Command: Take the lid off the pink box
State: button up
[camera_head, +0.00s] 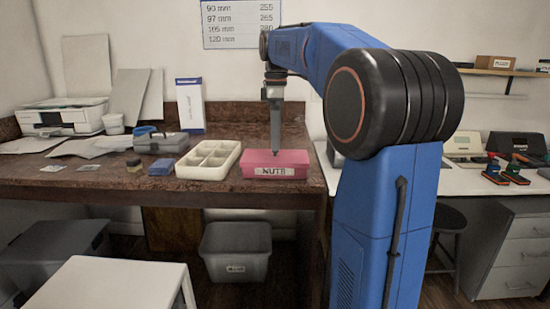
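The pink box (274,169) labelled NUTS sits at the right end of the brown counter, with a pink lid (290,157) on its top. My gripper (275,150) points straight down over the lid from my blue arm. Its fingertips are at or just above the lid's middle. I cannot tell whether they touch it or whether the fingers are apart. The rear of the box and any handle on the lid are hidden or too small to see.
A cream divided tray (208,160) stands close to the left of the box. A grey case (161,143), a blue block (161,167) and a printer (63,117) are further left. The counter's front edge (150,190) lies just before the box.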

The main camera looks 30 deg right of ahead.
aim_at(275, 155)
jog(key=shift+s+d+f, duration=0.1)
jog(key=shift+f, duration=1.3)
jog(key=shift+s+f, duration=0.1)
jog(key=shift+f, duration=1.3)
jog(key=c, duration=0.7)
